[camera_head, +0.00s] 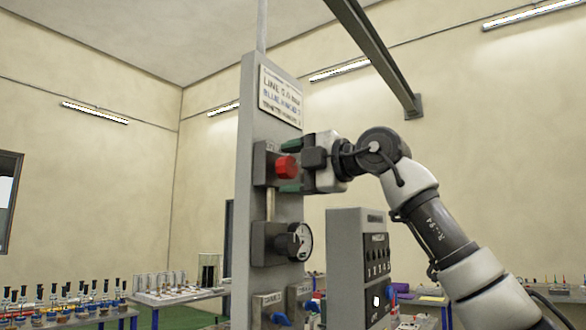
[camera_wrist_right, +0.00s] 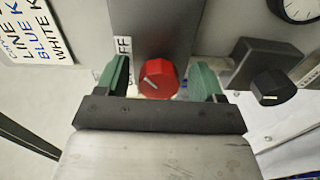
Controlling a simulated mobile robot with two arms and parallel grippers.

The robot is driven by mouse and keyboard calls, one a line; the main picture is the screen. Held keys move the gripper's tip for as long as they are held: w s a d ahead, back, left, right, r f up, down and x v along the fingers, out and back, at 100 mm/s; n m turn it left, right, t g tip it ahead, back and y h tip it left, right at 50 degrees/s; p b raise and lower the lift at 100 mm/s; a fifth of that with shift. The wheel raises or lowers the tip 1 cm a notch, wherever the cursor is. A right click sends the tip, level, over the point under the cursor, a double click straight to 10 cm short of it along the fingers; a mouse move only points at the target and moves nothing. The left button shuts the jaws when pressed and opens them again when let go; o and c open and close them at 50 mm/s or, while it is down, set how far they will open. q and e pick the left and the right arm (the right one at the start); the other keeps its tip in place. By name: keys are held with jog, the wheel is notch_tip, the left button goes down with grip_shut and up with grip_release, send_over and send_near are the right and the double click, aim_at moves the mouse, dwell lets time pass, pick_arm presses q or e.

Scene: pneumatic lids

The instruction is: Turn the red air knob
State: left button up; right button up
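The red air knob (camera_head: 287,167) sits on a dark grey box on the upright grey panel (camera_head: 255,90). My right gripper (camera_head: 289,166) is at the knob, coming from the right side in the head view. In the right wrist view the red knob (camera_wrist_right: 158,78) lies between the two green fingers of the gripper (camera_wrist_right: 162,82), with a gap on each side. The fingers are open and do not visibly touch it. A white pointer line shows on the knob's face. Part of an "OFF" label shows left of it. My left gripper is not in view.
A grey box with a black switch panel (camera_head: 377,262) stands right of the panel. A black knob (camera_wrist_right: 269,88) is beside the right finger in the wrist view. Lab tables stand behind.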

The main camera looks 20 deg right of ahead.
jog(key=shift+s+d+b, duration=0.3)
jog(key=shift+s+b, duration=0.05)
jog(key=shift+s, duration=0.05)
jog(key=b+v, duration=0.3)
jog(key=v, duration=0.6)
jog(key=shift+s+d, duration=0.25)
jog(key=shift+s, duration=0.1)
